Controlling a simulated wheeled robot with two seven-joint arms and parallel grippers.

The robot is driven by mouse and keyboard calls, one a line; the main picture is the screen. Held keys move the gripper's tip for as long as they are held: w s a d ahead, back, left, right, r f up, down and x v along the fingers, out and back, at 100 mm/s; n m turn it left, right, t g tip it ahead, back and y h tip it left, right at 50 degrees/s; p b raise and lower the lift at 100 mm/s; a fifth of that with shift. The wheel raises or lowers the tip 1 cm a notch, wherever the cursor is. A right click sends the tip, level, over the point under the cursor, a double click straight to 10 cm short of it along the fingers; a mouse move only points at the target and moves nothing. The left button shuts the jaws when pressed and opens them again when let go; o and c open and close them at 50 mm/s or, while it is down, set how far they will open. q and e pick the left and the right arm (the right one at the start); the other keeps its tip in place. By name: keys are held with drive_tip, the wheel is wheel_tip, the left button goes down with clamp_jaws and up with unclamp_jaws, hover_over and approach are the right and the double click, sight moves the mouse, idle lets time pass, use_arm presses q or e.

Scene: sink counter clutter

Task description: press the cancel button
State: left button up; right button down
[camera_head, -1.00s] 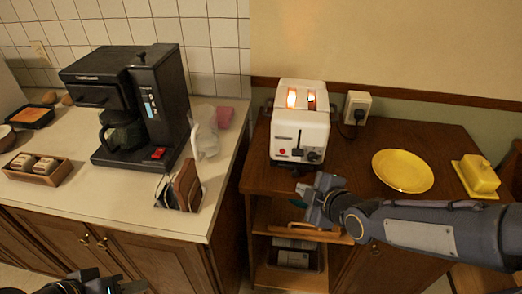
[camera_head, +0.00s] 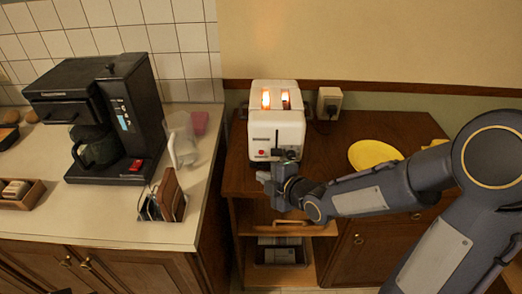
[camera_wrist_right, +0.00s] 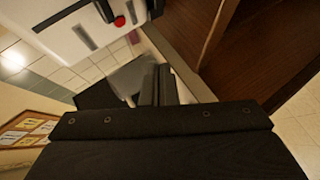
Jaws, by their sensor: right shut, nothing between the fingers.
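A white toaster (camera_head: 276,125) stands on the brown wooden cabinet, its slots glowing orange. A small red button (camera_head: 262,153) shows low on its front; in the right wrist view the red button (camera_wrist_right: 119,21) sits beside a dark knob (camera_wrist_right: 105,10). My right gripper (camera_head: 266,177) is just in front of and below the toaster's front face, shut and empty. In the right wrist view its fingers (camera_wrist_right: 157,86) are together, with the red button above and to the left, apart from them. The gripper hides part of the toaster's lower front. My left gripper is not in view.
A yellow plate (camera_head: 374,154) lies on the wooden cabinet to the right, partly behind my right arm. A wall outlet with a plug (camera_head: 329,101) is behind the toaster. A black coffee maker (camera_head: 100,120) and a napkin holder (camera_head: 167,197) stand on the left counter.

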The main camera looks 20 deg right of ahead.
sight(261, 152)
drive_tip(key=w, duration=0.2)
drive_tip(key=w+d+p, duration=0.1)
drive_tip(key=shift+w, duration=0.35)
drive_tip(key=shift+w+d, duration=0.2)
drive_tip(key=shift+w, duration=0.3)
drive_tip(key=shift+w+d, duration=0.15)
drive_tip(key=shift+w, duration=0.35)
drive_tip(key=shift+w, duration=0.1)
idle(0.9)
drive_tip(key=shift+w+d, duration=0.1)
drive_tip(key=shift+w, duration=0.2)
drive_tip(key=shift+w+d+b, duration=0.1)
drive_tip(key=shift+w+b, duration=0.2)
drive_tip(key=shift+b, duration=0.05)
idle(0.5)
drive_tip(key=shift+s+a+b, duration=0.2)
drive_tip(key=shift+s+b, duration=0.45)
drive_tip(key=shift+s, duration=0.1)
